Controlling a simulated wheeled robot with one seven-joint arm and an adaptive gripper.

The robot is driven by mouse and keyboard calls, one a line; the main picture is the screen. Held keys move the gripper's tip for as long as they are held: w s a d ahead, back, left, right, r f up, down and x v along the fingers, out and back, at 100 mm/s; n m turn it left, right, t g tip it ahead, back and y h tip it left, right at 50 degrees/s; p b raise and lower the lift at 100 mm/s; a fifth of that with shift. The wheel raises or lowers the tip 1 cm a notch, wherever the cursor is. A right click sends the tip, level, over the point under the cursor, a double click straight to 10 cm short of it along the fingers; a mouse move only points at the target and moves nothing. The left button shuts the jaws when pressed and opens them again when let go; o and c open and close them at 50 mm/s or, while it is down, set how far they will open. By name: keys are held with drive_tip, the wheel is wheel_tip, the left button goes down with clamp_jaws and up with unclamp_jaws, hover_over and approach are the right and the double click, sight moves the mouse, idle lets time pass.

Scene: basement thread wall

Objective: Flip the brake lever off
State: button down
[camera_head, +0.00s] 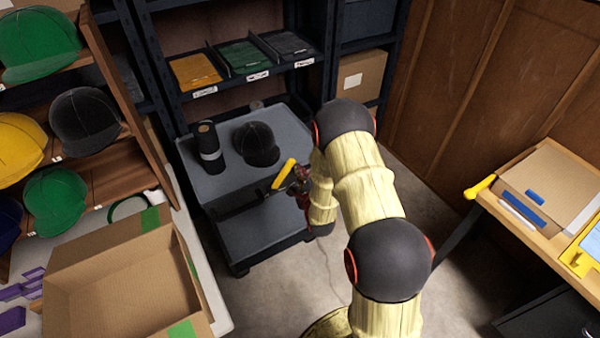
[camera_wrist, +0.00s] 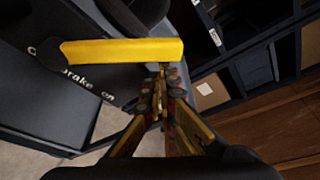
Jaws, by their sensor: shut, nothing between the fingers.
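The brake lever (camera_head: 284,173) is a yellow bar on the front side of a dark grey cart (camera_head: 212,184). In the wrist view the lever (camera_wrist: 122,51) runs nearly level across the top, with a dark end at its left. Brake lettering with "On" at its right end shows on the panel below it, and the lever hides part of it. My gripper (camera_head: 299,188) is right beside the lever. In the wrist view my gripper (camera_wrist: 163,90) is shut and empty, its tips just under the lever's right part. I cannot tell whether they touch.
A black cap (camera_head: 256,143) and a dark roll (camera_head: 208,147) stand on the cart top. A dark shelf rack (camera_head: 243,76) is behind. An open cardboard box (camera_head: 117,281) is at left, and a wooden desk (camera_head: 540,225) at right. Floor is clear between.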

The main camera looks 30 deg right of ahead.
sight(286, 169)
drive_tip(key=shift+n, duration=0.9)
drive_tip(key=a+r, duration=0.1)
drive_tip(key=a+r+b, duration=0.1)
drive_tip(key=a, duration=0.1)
drive_tip(key=a+r, duration=0.1)
drive_tip(key=a, duration=0.1)
drive_tip(key=shift+r+b, duration=0.3)
drive_tip(key=shift+r, duration=0.1)
drive_tip(key=shift+s+a+r+h+b, duration=0.1)
drive_tip(key=shift+a+r+h+b, duration=0.1)
drive_tip(key=shift+a, duration=0.45)
drive_tip(key=shift+a+r+h+b, duration=0.15)
drive_tip(key=shift+a+r+h, duration=0.05)
drive_tip(key=shift+a, duration=0.4)
